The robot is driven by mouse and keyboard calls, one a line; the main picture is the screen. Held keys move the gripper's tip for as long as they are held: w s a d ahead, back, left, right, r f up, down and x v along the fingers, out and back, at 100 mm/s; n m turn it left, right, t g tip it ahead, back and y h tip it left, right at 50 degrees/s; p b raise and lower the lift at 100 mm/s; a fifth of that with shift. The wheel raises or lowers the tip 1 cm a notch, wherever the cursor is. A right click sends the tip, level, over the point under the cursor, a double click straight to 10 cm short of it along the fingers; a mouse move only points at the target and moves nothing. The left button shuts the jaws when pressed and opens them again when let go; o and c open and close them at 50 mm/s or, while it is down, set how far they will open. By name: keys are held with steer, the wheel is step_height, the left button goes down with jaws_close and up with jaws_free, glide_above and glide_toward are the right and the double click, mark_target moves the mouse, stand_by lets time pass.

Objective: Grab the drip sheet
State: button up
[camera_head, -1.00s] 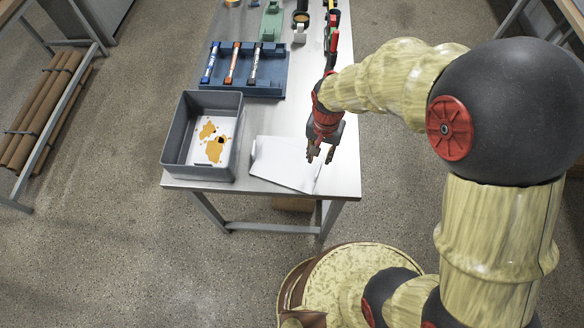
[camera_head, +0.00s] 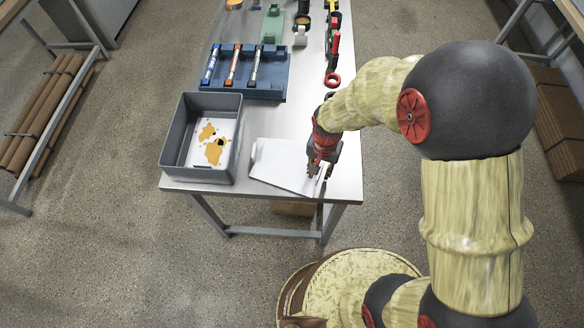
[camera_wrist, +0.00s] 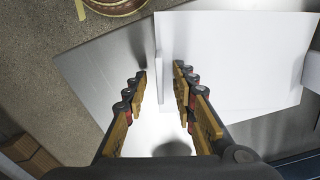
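A white sheet (camera_head: 283,165) lies on the metal table near its front edge, right of the grey tray. In the wrist view the white sheet (camera_wrist: 235,60) has a narrow upturned edge along its left side. My gripper (camera_head: 318,170) is low over the sheet's right end. It is open, with the fingertips (camera_wrist: 160,76) on either side of the upturned edge; a gap shows on the left, and I cannot tell whether the right finger touches it. The sheet is only partly covered by my gripper in the head view.
A grey tray (camera_head: 168,150) with a white, orange-stained bottom stands left of the sheet. A blue rack (camera_head: 273,80) with several markers is behind it. Tape and tools (camera_head: 333,45) line the table's back right. The table's right front corner is clear.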

steer(key=shift+c, duration=1.2)
steer(key=c, duration=0.4)
jaws_close()
